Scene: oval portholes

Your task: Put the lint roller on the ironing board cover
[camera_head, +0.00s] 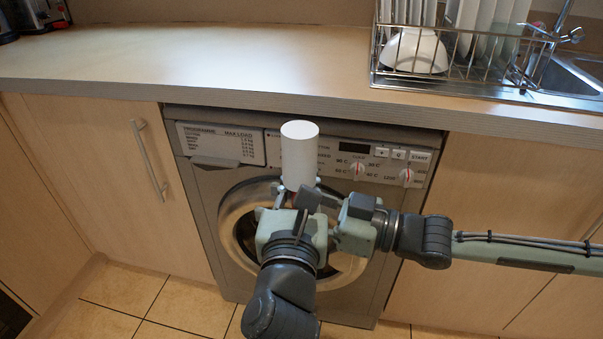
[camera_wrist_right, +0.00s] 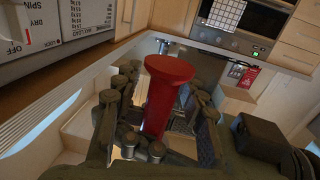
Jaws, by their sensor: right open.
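The lint roller (camera_head: 300,155) is upright in the air before the washing machine, its white roll on top. In the right wrist view its red handle (camera_wrist_right: 167,97) stands between dark fingers, the flat handle end towards the picture's top. My left gripper (camera_head: 291,200) comes up from below and appears shut on the roller's lower part, though its fingertips are mostly hidden. My right gripper (camera_head: 322,199) reaches in from the right, open, with its fingers around the handle; it also shows in the right wrist view (camera_wrist_right: 158,112). I cannot make out an ironing board cover.
The washing machine (camera_head: 197,215) stands close behind the grippers under a mostly clear worktop (camera_head: 190,60). A dish rack (camera_head: 450,75) with a white bowl and plates is at the back right beside the sink. Tiled floor (camera_head: 125,295) is free at the lower left.

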